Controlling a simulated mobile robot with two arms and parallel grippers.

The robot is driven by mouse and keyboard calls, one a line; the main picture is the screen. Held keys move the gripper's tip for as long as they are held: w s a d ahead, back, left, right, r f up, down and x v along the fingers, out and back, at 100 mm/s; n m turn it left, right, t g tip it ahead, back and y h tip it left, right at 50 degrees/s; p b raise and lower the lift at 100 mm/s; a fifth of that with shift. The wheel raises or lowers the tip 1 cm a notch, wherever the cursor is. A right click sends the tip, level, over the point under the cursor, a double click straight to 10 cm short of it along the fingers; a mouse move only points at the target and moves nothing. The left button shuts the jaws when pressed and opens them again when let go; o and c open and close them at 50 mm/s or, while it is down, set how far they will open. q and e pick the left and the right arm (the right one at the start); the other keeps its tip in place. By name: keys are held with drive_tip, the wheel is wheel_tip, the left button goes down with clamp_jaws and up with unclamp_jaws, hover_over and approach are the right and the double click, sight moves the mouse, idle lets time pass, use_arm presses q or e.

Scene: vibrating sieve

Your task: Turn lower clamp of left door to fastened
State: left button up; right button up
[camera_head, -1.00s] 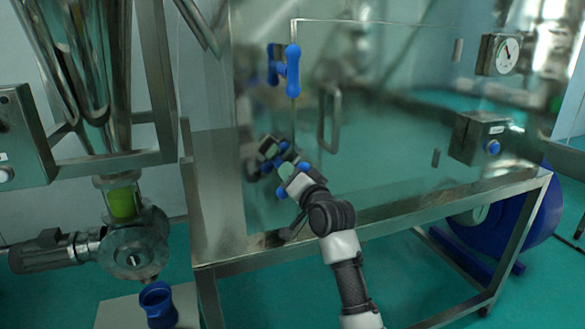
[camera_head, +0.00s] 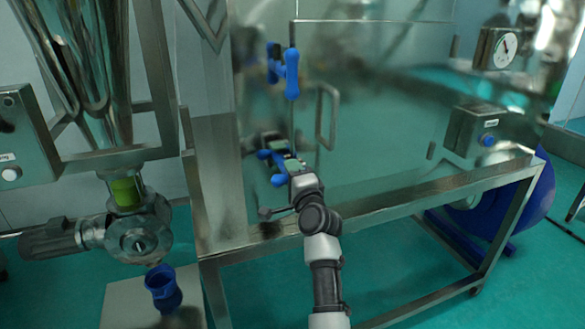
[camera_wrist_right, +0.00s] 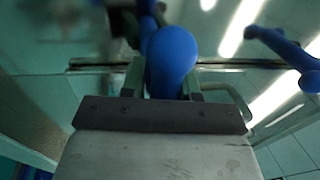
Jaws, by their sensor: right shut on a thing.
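The left door (camera_head: 385,150) is a shiny panel with a bar handle (camera_head: 333,118). Its lower clamp (camera_head: 278,181) is blue and sits low at the door's left edge, partly hidden by my right gripper (camera_head: 292,169). In the right wrist view, the clamp's rounded blue handle (camera_wrist_right: 172,52) is between the two fingers of the gripper (camera_wrist_right: 163,84), which is shut on it. The handle's exact angle is hard to tell. The upper clamp (camera_head: 292,73) is blue, with its handle upright. My left gripper is not in view.
A pressure gauge (camera_head: 504,47) and a box with a blue knob (camera_head: 487,140) are at the right. A steel frame bar (camera_head: 400,202) runs below the door.

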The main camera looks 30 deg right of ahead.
drive_tip(key=shift+r+m, duration=0.4)
drive_tip(key=shift+r, duration=0.05)
drive_tip(key=o, duration=0.7)
drive_tip(key=shift+o, duration=0.4)
drive_tip(key=shift+f, duration=0.2)
drive_tip(key=p+v, duration=0.1)
drive_tip(key=v, duration=1)
drive_tip(key=shift+p, duration=0.35)
drive_tip(key=shift+w, duration=0.1)
